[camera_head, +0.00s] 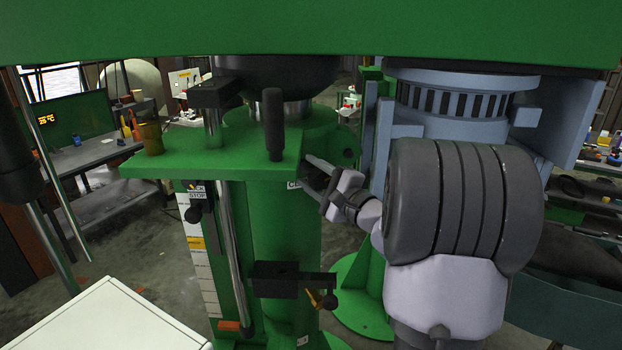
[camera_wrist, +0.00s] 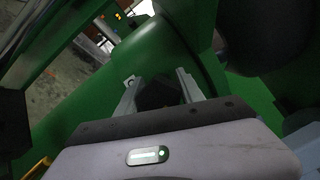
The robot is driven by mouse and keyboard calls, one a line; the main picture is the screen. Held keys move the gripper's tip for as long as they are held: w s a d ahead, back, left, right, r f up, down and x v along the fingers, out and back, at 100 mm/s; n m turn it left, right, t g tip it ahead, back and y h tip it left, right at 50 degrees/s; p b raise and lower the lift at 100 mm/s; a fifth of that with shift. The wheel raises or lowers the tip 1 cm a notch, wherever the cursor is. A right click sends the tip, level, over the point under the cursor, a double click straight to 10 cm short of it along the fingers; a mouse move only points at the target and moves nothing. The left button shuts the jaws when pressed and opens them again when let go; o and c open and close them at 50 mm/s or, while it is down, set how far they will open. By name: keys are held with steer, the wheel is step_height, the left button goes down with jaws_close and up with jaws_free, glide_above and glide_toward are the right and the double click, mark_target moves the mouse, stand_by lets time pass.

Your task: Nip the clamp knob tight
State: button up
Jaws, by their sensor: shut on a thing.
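The clamp knob (camera_wrist: 158,95) is a dark, blocky shape between my two finger tips in the wrist view, against the green column (camera_wrist: 165,50). My gripper (camera_wrist: 157,88) is shut on it, with one grey finger on each side. In the head view my gripper (camera_head: 316,178) reaches in from the right to the side of the green column (camera_head: 262,222), beside a partly covered white label. The knob itself cannot be made out there, so its tightness cannot be told.
A black upright handle (camera_head: 273,125) stands on the green bracket just above my gripper. A blue-grey motor housing (camera_head: 455,95) is close behind my arm. A black block with a small lever (camera_head: 292,280) sits lower on the column. A white surface (camera_head: 105,322) is front left.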

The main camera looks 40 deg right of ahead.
steer(key=m+h+b, duration=0.1)
steer(key=m, duration=0.4)
steer(key=shift+t, duration=0.4)
steer(key=m+h, duration=0.1)
steer(key=m, duration=0.2)
steer(key=m+p, duration=0.1)
steer(key=m, duration=0.2)
steer(key=shift+d+r+m+h, duration=0.2)
steer(key=shift+m+h, duration=0.1)
steer(key=shift+h, duration=0.1)
steer(key=shift+o, duration=0.2)
steer(key=m+h+p, duration=0.1)
steer(key=m+p, duration=0.1)
steer(key=m, duration=0.1)
steer(key=m+p, duration=0.2)
steer(key=m, duration=0.1)
steer(key=shift+d+r+m+h, duration=0.1)
steer(key=shift+m+h, duration=0.2)
steer(key=shift+h, duration=0.1)
steer(key=m+p, duration=0.1)
steer(key=m, duration=0.1)
steer(key=m+h+p, duration=0.1)
steer(key=m+p, duration=0.1)
steer(key=shift+s+d+m+g+h+p, duration=0.1)
steer(key=shift+d+m+g+h+p, duration=0.05)
steer(key=shift+m+g+h+p, duration=0.2)
steer(key=shift+c, duration=0.2)
steer(key=shift+f+m, duration=0.2)
steer(key=shift+m, duration=0.05)
steer(key=o, duration=1.3)
